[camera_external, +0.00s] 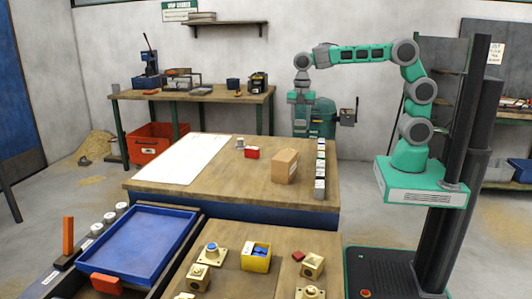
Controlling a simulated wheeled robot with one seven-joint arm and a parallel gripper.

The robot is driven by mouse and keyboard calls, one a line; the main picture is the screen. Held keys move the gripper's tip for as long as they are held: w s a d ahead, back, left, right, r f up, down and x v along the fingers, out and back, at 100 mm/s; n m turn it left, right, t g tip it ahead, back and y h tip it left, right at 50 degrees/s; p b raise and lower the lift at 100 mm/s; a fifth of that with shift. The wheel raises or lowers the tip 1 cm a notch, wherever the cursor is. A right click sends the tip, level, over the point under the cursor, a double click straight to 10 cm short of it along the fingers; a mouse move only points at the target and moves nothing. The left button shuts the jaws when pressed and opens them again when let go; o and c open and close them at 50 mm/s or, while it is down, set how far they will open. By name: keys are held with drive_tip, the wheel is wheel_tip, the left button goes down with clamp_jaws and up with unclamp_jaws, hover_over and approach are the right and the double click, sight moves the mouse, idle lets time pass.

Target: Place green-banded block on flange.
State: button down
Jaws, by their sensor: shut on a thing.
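My gripper (300,123) hangs from the end of my green and grey arm, pointing down, above the far edge of the middle table. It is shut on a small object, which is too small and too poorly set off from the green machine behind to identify. A row of small white and dark blocks (320,170) stands along the right side of the middle table; their band colours are hard to tell. Brass flange-like pieces sit on the near table: one with a blue top (211,251), one below it (198,277), and others at the right (312,265).
A cardboard box (285,166), a red block (252,153) and a white sheet (187,158) are on the middle table. A yellow bin (256,258) with blue contents is on the near table. A blue tray (135,243) lies to its left. A green machine (323,117) stands behind.

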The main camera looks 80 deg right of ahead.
drive_tip(key=w+f, duration=0.3)
drive_tip(key=f, duration=0.1)
drive_tip(key=shift+w+f+p, duration=0.35)
drive_tip(key=shift+f, duration=0.05)
drive_tip(key=shift+w+f, duration=0.1)
drive_tip(key=shift+f, duration=1.5)
drive_tip(key=shift+f, duration=0.1)
drive_tip(key=c, duration=0.8)
unclamp_jaws()
drive_tip(key=shift+f, duration=0.1)
